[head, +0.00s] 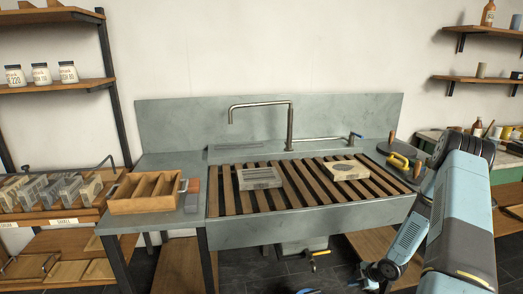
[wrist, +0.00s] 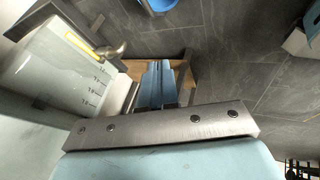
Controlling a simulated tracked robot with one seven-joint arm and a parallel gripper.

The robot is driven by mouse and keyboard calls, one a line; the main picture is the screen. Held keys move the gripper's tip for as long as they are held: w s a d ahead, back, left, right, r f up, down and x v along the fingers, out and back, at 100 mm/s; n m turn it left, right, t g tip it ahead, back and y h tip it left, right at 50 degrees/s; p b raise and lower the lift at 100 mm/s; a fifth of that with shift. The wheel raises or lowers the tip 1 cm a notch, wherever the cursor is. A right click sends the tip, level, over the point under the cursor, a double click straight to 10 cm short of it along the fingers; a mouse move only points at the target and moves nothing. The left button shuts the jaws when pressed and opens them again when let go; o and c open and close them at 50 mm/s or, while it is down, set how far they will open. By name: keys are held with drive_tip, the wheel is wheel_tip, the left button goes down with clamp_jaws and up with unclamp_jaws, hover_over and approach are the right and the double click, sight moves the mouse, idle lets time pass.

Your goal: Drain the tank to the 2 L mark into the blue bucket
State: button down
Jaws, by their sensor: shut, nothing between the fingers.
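The tank (wrist: 55,75) is pale and translucent, with several graduation marks on its side, in the left of the wrist view. In the head view, the tank (head: 303,246) shows partly under the sink. Its tap (wrist: 112,50) has a yellow lever (wrist: 82,45); the tap also shows in the head view (head: 313,265). I cannot read the liquid level or see a stream. A blue bucket (wrist: 158,5) is cut off by the top edge of the wrist view. My gripper (wrist: 157,66) is shut and empty, beside the tank and apart from the tap.
The stone sink (head: 310,222) stands above, with a slatted rack (head: 309,185) bearing two stone blocks. Its front legs flank the under-sink space. A wooden rack (head: 145,192) is on the left counter. Dark floor tiles (wrist: 225,60) are open around the bucket.

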drive_tip(key=w+d+r+m+h, duration=0.2)
drive_tip(key=r+h, duration=0.1)
drive_tip(key=r, duration=0.8)
drive_tip(key=w+d+r+m+h, duration=0.2)
drive_tip(key=r, duration=0.8)
drive_tip(key=s+a+r+m+h, duration=0.1)
drive_tip(key=s+r+m, duration=0.1)
drive_tip(key=r, duration=0.7)
drive_tip(key=s+a+r+m+h, duration=0.1)
drive_tip(key=a+r+m, duration=0.1)
drive_tip(key=r, duration=0.7)
drive_tip(key=s+a+r+m, duration=0.3)
drive_tip(key=s+r, duration=0.3)
drive_tip(key=r, duration=0.1)
drive_tip(key=s+a+r+m, duration=0.35)
drive_tip(key=s+r, duration=0.25)
drive_tip(key=r, duration=0.2)
drive_tip(key=s+a+r+m+y, duration=0.1)
drive_tip(key=s+a+r+m, duration=0.1)
drive_tip(key=s, duration=0.7)
drive_tip(key=s+a+r+m+t+y, duration=0.1)
drive_tip(key=s+a+r, duration=0.3)
drive_tip(key=s, duration=0.5)
drive_tip(key=shift+a+r+m, duration=0.15)
drive_tip(key=shift+a+m, duration=0.3)
drive_tip(key=shift+a, duration=0.55)
